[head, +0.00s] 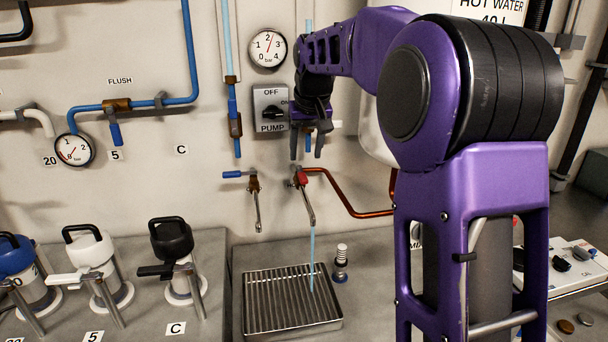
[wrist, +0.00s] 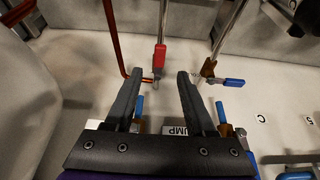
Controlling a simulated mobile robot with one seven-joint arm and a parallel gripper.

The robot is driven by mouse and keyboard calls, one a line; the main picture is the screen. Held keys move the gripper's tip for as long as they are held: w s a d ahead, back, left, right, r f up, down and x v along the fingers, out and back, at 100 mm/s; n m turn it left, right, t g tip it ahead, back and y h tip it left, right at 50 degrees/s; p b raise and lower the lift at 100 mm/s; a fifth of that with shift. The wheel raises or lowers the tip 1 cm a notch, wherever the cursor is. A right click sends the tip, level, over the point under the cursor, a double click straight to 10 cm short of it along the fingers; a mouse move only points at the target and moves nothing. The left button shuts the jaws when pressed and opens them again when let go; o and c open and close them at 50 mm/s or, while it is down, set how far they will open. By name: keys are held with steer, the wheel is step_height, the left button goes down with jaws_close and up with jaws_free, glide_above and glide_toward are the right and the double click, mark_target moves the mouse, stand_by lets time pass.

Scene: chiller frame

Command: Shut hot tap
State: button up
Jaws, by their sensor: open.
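The hot tap's red handle (head: 301,177) is on the wall at the end of the copper pipe (head: 345,197). Its thin spout (head: 308,207) points down, and a stream of water (head: 312,250) runs from it into the tray. My gripper (head: 314,152) is open and empty, just above the red handle in the head view, fingers pointing down. In the wrist view, the red handle (wrist: 159,57) lies beyond and between the open fingertips of my gripper (wrist: 161,75), with no visible contact. The handle's far side is hidden.
The cold tap's blue handle (head: 233,174) is close by on the left. A slatted metal drip tray (head: 254,328) is below. Several lidded canisters, including a black one (head: 171,239), stand at left.

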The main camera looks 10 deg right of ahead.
mark_target(303, 176)
steer(key=b+x, duration=0.1)
steer(key=x, duration=0.6)
steer(key=shift+f, duration=0.15)
jaws_close()
stand_by(1.2)
